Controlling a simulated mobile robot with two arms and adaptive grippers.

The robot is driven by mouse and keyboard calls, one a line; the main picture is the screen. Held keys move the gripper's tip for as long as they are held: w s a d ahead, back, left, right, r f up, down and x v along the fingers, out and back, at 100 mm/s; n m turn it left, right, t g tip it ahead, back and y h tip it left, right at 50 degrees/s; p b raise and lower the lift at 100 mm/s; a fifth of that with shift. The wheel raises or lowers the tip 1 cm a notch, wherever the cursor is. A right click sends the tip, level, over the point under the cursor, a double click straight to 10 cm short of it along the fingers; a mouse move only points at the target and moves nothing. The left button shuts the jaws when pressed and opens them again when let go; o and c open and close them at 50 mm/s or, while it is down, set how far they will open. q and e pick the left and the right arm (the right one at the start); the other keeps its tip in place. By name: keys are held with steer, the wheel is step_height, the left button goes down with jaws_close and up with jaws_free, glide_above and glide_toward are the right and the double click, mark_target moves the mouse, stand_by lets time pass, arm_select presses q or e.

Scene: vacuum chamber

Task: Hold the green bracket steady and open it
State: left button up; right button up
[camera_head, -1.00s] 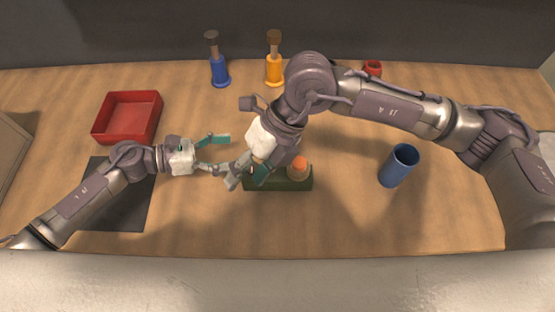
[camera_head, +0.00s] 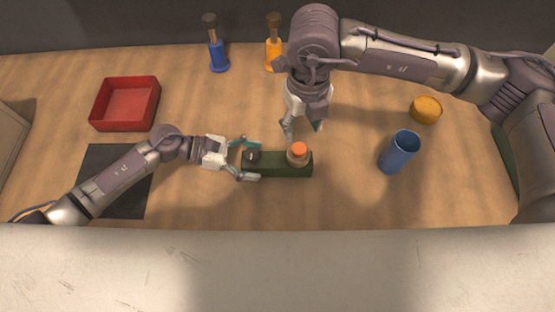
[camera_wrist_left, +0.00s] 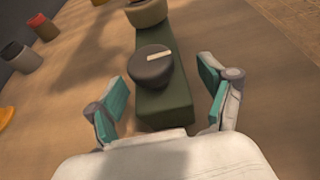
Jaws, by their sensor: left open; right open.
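The green bracket (camera_head: 276,166) is a dark green block lying on the table in the middle of the head view. A dark round knob (camera_head: 252,155) with a light stripe sits at its left end, and a tan round piece with an orange top (camera_head: 298,154) at its right end. My left gripper (camera_head: 250,160) is open at the left end. In the left wrist view its teal fingers (camera_wrist_left: 163,105) stand on either side of the bracket (camera_wrist_left: 163,107), with visible gaps. My right gripper (camera_head: 303,131) is open and empty, pointing down just behind the bracket's right part.
A blue cup (camera_head: 399,153) stands to the right, with a yellow round container (camera_head: 426,109) behind it. A red tray (camera_head: 125,103) and a dark mat (camera_head: 118,190) are at the left. Blue (camera_head: 217,55) and yellow (camera_head: 273,55) holders stand at the back. Table in front of the bracket is clear.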

mark_target(265, 162)
arm_select(q)
steer(key=shift+x, duration=1.5)
jaws_close()
arm_select(e)
steer(key=shift+o, duration=0.9)
step_height(265, 162, up, 4)
steer(key=n, duration=1)
steer(key=shift+n, duration=0.3)
step_height(265, 162, down, 12)
steer(key=shift+r, duration=0.1)
